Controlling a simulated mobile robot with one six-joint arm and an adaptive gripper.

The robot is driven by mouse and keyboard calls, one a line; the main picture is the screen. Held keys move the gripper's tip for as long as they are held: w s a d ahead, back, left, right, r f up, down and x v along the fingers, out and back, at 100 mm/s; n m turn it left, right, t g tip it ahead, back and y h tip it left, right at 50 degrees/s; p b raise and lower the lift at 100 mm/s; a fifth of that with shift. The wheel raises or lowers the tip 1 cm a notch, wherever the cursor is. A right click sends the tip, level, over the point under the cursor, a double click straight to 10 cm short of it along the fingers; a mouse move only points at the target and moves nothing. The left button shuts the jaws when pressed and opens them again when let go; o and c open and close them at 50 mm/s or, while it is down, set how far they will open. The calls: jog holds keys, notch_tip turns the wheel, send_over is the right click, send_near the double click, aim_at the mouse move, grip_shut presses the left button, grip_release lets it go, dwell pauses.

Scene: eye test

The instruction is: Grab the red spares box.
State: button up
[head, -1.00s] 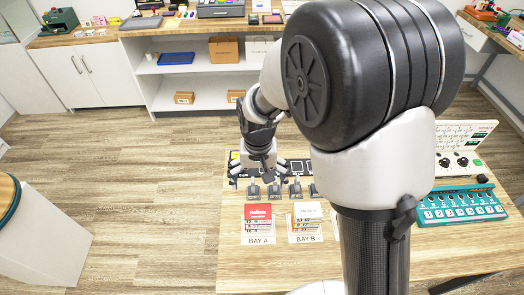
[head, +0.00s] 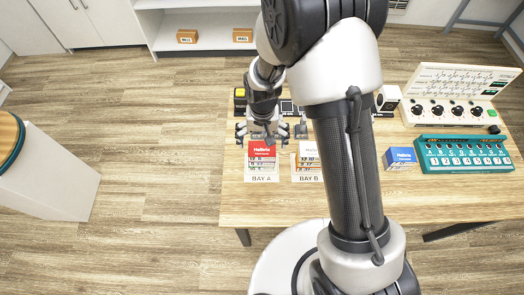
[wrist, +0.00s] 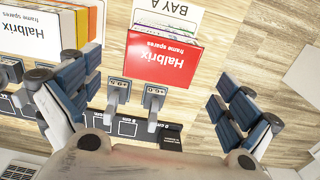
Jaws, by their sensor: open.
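The red spares box (head: 262,150), marked Halbrix, sits at BAY A on the wooden table. In the wrist view its red face (wrist: 160,60) shows at upper centre, marked "frame spares". My gripper (head: 268,133) is open and empty, at the box's far edge in the head view. In the wrist view the fingers (wrist: 156,95) are spread wide, one to each side of the box's near end, with no visible contact. The height between fingertips and box is hard to tell.
A white Halbrix box (head: 308,150) stands close by at BAY B, near the left finger in the wrist view. Small grey tagged pieces (wrist: 152,100) lie beside the red box. A blue box (head: 400,156) and a teal panel (head: 463,153) stand to the right.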

aim_at(262, 148)
notch_tip(262, 148, down, 5)
jog(key=shift+s+r+b, duration=0.1)
jog(key=shift+b, duration=0.6)
jog(key=shift+c, duration=0.3)
jog(key=c, duration=1.1)
jog(key=shift+r, duration=0.15)
